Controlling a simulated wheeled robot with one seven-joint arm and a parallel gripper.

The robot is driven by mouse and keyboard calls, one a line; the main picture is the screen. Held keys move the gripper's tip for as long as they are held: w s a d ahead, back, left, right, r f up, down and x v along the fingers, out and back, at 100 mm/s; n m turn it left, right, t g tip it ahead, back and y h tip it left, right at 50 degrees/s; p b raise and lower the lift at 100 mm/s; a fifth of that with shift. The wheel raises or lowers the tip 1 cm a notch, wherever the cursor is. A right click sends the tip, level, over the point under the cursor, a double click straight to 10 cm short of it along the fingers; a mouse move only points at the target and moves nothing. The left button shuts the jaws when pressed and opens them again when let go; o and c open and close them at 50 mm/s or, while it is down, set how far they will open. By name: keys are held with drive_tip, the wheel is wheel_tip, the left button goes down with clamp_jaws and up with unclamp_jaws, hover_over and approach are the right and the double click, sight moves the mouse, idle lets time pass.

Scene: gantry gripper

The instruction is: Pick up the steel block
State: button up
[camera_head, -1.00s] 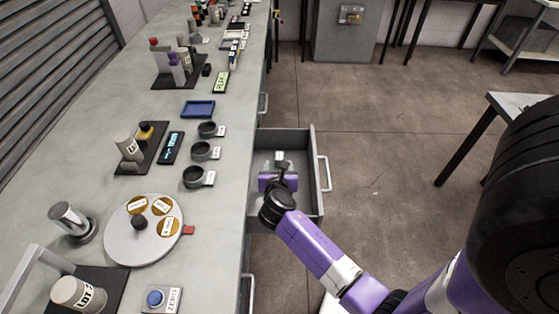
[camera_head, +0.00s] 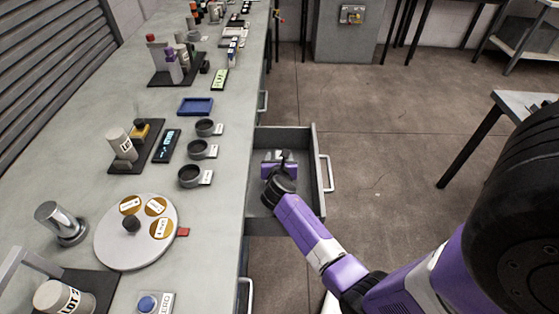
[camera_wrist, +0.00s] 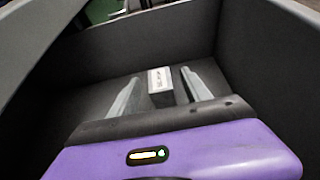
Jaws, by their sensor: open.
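In the wrist view, the steel block (camera_wrist: 161,84) is a small light grey block with a printed label on its top. It lies on the dark floor of the open drawer, between the two fingers of my gripper (camera_wrist: 156,92). The fingers are apart, with a gap on each side of the block. Whether the fingertips are level with the block or above it I cannot tell. In the head view, my gripper (camera_head: 280,166) is down inside the drawer (camera_head: 317,165). The block is hidden there behind my gripper.
Drawer walls stand close around my gripper. The workbench (camera_head: 217,220) lies left of the drawer and carries three dark round cups, a blue tray (camera_head: 196,106) and a round plate (camera_head: 112,240) with gold discs. The drawer handle (camera_head: 327,173) is on the right. Open floor lies beyond.

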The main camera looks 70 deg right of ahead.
drive_tip(key=shift+c, duration=0.5)
clamp_jaws()
drive_tip(key=shift+r, duration=0.25)
